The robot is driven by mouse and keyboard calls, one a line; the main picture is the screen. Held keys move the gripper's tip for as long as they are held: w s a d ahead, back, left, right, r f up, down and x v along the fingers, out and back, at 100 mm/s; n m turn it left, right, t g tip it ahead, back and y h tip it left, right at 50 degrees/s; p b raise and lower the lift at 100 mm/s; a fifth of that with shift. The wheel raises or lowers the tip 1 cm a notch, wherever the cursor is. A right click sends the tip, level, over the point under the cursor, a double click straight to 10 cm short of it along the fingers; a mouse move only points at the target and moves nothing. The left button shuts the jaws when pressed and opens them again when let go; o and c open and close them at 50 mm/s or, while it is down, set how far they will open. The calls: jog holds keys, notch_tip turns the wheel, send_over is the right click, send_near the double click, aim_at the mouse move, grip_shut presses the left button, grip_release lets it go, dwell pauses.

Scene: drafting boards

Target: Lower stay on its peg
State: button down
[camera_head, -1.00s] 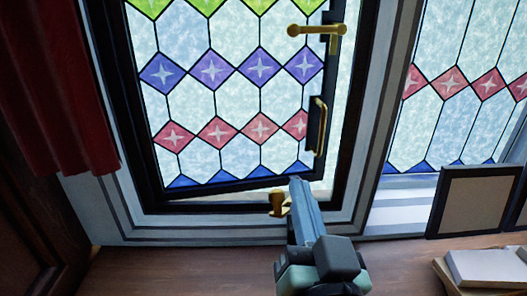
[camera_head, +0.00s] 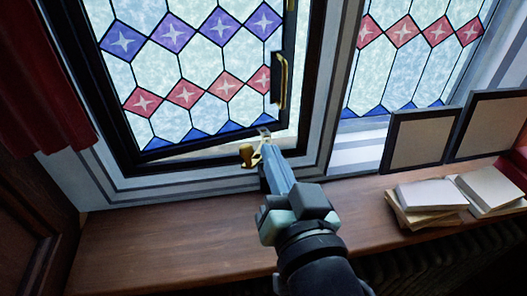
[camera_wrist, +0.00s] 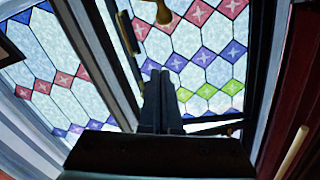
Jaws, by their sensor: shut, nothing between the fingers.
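The casement window (camera_head: 190,75) has a dark frame and stained glass, and stands slightly ajar along its bottom edge. A brass stay end with a rounded knob (camera_head: 247,155) shows at the sill side of the frame. My gripper (camera_head: 264,136) is shut and empty, its tips just right of and above the knob; I cannot tell whether they touch it. The peg cannot be made out, and my fingers hide part of the stay.
A brass pull handle (camera_head: 280,80) is on the casement's right edge. A red curtain (camera_head: 50,100) hangs at left. Framed boards (camera_head: 423,140) lean at right, behind stacked books (camera_head: 430,195). The wooden ledge (camera_head: 150,240) is clear at left.

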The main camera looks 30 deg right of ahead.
jog(key=w+b, duration=0.1)
send_over(254, 165)
jog(key=d, duration=0.2)
jog(key=shift+w+a+f+b, duration=0.15)
jog(key=shift+w+a+b, duration=0.15)
jog(key=shift+w, duration=0.15)
jog(key=shift+a+f+b, duration=0.15)
jog(key=shift+f+b, duration=0.4)
jog(key=shift+f, duration=0.1)
jog(key=shift+a+f+b, duration=0.15)
jog(key=shift+f+b, duration=0.4)
jog(key=shift+f, duration=0.05)
jog(key=shift+s+a+f+b, duration=0.4)
jog(key=shift+f+b, duration=0.15)
